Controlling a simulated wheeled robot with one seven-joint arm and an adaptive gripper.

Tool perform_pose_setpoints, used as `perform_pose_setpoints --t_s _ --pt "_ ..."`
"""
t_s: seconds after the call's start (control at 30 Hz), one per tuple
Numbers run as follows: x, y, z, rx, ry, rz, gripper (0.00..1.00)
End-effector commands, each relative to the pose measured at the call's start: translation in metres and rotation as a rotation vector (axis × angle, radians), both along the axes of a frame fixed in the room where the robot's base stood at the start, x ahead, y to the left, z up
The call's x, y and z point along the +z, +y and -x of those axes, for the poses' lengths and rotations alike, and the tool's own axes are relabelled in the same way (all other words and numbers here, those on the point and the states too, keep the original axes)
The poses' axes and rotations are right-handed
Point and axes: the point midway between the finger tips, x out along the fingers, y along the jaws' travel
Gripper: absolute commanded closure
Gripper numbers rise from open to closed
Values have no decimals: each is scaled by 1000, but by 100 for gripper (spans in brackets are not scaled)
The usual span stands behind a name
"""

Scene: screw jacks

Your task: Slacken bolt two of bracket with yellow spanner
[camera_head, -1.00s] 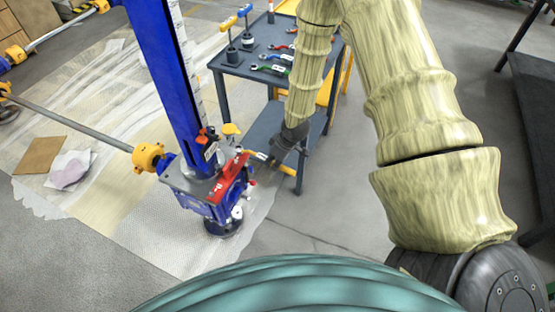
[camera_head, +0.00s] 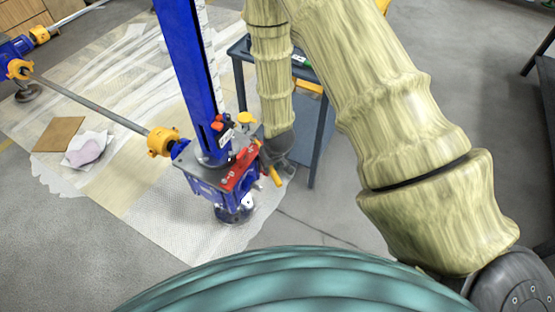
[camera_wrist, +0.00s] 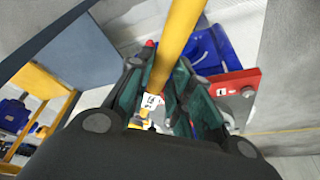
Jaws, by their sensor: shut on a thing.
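The red bracket (camera_head: 241,168) sits on the blue base of the jack, at its right side. It shows at the right in the wrist view (camera_wrist: 236,82), with a round, bolt-like head on its face. Which bolt is number two I cannot tell. My gripper (camera_head: 275,160) is beside the bracket's right end. It is shut on the yellow spanner (camera_head: 275,177), whose shaft rises between the fingers in the wrist view (camera_wrist: 180,32). The spanner's working end is hidden or too small to tell, so I cannot see whether it touches a bolt.
The blue jack column (camera_head: 190,70) stands just left of my arm. A grey tool table (camera_head: 313,130) stands behind, partly covered by my arm. A grey bar with a yellow clamp (camera_head: 162,142) runs left from the jack. Floor at the front right is clear.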

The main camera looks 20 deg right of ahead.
Motion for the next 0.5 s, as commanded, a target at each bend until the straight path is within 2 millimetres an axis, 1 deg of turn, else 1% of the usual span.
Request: perform_pose_setpoints --t_s 0.03,0.3,0.5 --pt "1 6 0 -24 -1 2 100" --pt "1 33 -4 -190 0 2 100" --pt "1 49 -8 -298 0 2 100"
